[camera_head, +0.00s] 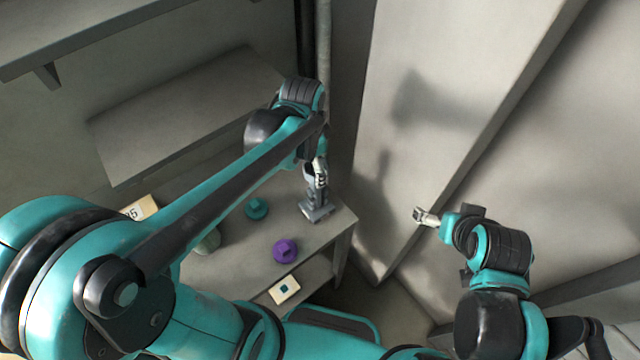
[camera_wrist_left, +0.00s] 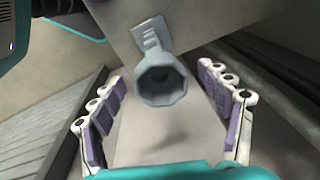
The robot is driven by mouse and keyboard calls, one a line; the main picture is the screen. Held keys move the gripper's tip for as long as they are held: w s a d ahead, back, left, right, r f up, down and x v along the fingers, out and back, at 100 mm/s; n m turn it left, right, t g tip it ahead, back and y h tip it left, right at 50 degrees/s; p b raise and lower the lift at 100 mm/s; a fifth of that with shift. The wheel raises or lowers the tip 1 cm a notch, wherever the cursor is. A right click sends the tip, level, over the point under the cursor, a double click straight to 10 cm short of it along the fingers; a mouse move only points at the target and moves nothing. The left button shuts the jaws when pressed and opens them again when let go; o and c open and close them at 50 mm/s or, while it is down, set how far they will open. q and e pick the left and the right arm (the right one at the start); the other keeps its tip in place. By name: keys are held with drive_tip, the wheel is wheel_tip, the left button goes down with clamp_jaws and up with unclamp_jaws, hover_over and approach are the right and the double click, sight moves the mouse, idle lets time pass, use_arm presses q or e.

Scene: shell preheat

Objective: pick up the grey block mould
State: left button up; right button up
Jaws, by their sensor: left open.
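The grey block mould (camera_head: 315,210) stands on the table near its right end in the head view. In the left wrist view the mould (camera_wrist_left: 160,78) shows as a faceted, hollow-ended grey piece with a flat plate behind it. My left gripper (camera_head: 319,176) is right at the mould's upper part in the head view. In the wrist view its fingers (camera_wrist_left: 162,88) are spread apart, one on each side of the mould's hollow end, with gaps visible. My right gripper (camera_head: 425,217) is far to the right, off the table; its fingers are too small to judge.
The table (camera_head: 325,228) also bears a teal piece (camera_head: 257,208), a purple piece (camera_head: 285,250) and a grey-green round piece (camera_head: 208,241) partly behind my arm. A card with a dark square (camera_head: 284,289) is at the front, and a numbered card (camera_head: 140,208) is at left. A tall panel (camera_head: 430,120) stands right of the table.

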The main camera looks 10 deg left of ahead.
sight(316, 190)
use_arm(q)
drive_tip(key=shift+w+d+r+m+g+p, duration=0.15)
drive_tip(key=shift+r+m+p, duration=0.15)
drive_tip(key=shift+r+p, duration=0.25)
drive_tip(key=shift+w+d+r+m+g+p, duration=0.15)
drive_tip(key=shift+r+m+p, duration=0.2)
drive_tip(key=shift+p, duration=0.25)
drive_tip(key=shift+w+d+r+m+g+p, duration=0.25)
drive_tip(key=shift+w+m+p, duration=0.25)
drive_tip(key=shift+p, duration=0.4)
drive_tip(key=f, duration=0.8)
drive_tip(key=shift+s+a+b, duration=0.1)
drive_tip(key=shift+s+b, duration=0.2)
drive_tip(key=shift+s, duration=0.05)
drive_tip(key=shift+c, duration=0.3)
clamp_jaws()
